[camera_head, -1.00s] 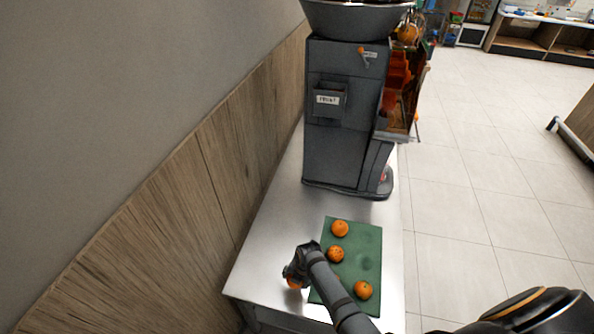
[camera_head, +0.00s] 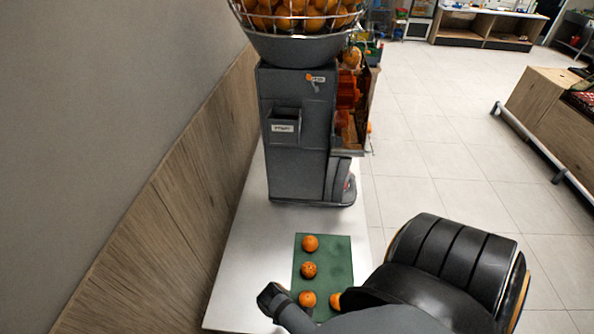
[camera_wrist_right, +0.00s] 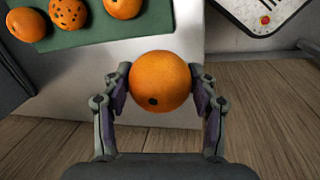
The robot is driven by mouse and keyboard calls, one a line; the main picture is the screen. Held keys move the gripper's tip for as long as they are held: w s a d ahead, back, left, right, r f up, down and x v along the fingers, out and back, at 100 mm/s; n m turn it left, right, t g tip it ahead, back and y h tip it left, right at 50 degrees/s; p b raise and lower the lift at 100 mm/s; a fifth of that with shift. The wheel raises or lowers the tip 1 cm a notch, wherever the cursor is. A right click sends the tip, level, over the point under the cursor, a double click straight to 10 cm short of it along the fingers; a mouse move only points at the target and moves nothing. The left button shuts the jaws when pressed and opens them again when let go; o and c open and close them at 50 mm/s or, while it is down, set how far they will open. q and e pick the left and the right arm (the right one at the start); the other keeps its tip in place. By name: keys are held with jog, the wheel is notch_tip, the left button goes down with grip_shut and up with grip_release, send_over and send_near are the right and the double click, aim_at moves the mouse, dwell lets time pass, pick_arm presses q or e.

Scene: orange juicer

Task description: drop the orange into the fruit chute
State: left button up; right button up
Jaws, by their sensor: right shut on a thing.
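The held orange (camera_wrist_right: 160,82), with a dark spot on it, sits between the two fingers of my right gripper (camera_wrist_right: 160,92) in the right wrist view. The fingers are shut on its sides. In the head view the end of this arm shows at the table's front left, left of the mat; its fingers and orange are hidden there. The fruit chute (camera_head: 284,115) is a small dark box with a white label on the front of the grey juicer (camera_head: 295,170). It is well beyond the gripper. My left gripper is not in view.
A green mat (camera_head: 335,255) on the pale table (camera_head: 245,250) holds several oranges (camera_head: 310,243). A wire basket of oranges (camera_head: 295,22) tops the juicer. A wood-panelled wall (camera_head: 170,190) runs along the left. The table between mat and juicer is clear.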

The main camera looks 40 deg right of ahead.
jog(key=w+d+f+b, duration=0.1)
jog(key=w+d+f, duration=0.2)
jog(key=w, duration=0.1)
jog(key=b, duration=1.1)
send_over(281, 283)
jog(key=s+a, duration=0.1)
jog(key=f, duration=0.6)
jog(key=shift+a+f, duration=0.2)
jog(key=shift+w+d+f, duration=0.1)
jog(key=shift+w+d, duration=0.15)
jog(key=b+x, duration=0.3)
jog(key=b, duration=0.2)
jog(key=shift+f, duration=0.45)
jog(key=shift+r, duration=0.2)
jog(key=o, duration=1.4)
jog(key=shift+f, duration=0.15)
jog(key=shift+c, duration=0.2)
